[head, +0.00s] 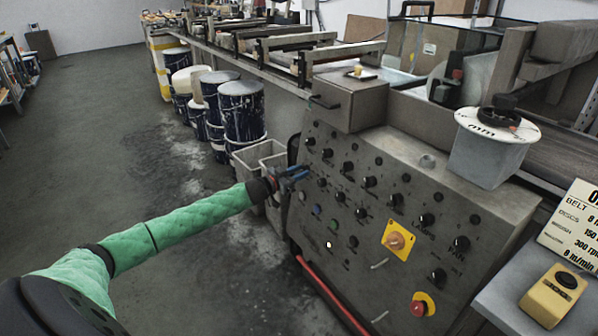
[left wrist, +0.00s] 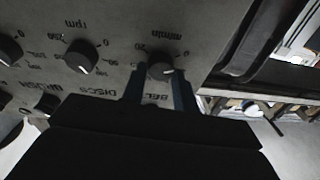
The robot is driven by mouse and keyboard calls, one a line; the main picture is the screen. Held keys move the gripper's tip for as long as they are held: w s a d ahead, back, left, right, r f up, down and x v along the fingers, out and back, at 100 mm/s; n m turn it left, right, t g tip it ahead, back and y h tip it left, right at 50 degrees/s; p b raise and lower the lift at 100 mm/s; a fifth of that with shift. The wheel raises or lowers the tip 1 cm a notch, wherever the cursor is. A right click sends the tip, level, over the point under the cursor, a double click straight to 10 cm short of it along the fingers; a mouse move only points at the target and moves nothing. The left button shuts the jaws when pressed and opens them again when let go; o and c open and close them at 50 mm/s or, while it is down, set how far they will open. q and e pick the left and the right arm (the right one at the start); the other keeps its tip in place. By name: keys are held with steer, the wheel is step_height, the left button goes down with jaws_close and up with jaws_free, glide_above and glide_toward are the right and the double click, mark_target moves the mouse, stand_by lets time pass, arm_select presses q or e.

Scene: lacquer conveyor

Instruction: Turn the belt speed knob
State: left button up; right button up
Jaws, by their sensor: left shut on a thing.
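The belt speed knob (left wrist: 160,71) is a round black knob with a white pointer line, on the grey control panel (head: 385,180). In the left wrist view its dial is upside down, with "m/min", "0" and "20" around it and a partly covered "BEL..." label. The pointer points to the right of that picture. My left gripper (left wrist: 158,84) has its two blue fingers on either side of the knob, shut on it. In the head view my left gripper (head: 292,174) is at the panel's left edge and hides the knob. My right gripper is not in view.
The DISCS rpm knob (left wrist: 81,57) is close beside. An orange switch on a yellow plate (head: 398,240) and a red stop button (head: 419,306) are lower right. A setpoint sign (head: 575,225) reads BELT 8 m/min. Paint drums (head: 243,112) stand left; the floor is open there.

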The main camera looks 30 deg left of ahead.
arm_select(q)
steer(key=m+p, duration=0.1)
steer(key=m, duration=0.2)
steer(key=shift+a+h, duration=0.1)
steer(key=shift+h, duration=0.2)
steer(key=m+h, duration=0.1)
steer(key=m, duration=0.3)
steer(key=shift+m+g+p, duration=0.3)
steer(key=shift+g+p, duration=0.05)
steer(key=shift+g, duration=0.05)
steer(key=m, duration=0.3)
steer(key=shift+g+h, duration=0.3)
steer(key=shift+w+a+m+g+p, duration=0.1)
steer(key=shift+m+g+p, duration=0.55)
steer(key=shift+m, duration=4.05)
steer(key=shift+m+g+p, duration=0.15)
steer(key=shift+m+g, duration=0.9)
steer(key=shift+m, duration=3.65)
steer(key=o, duration=1)
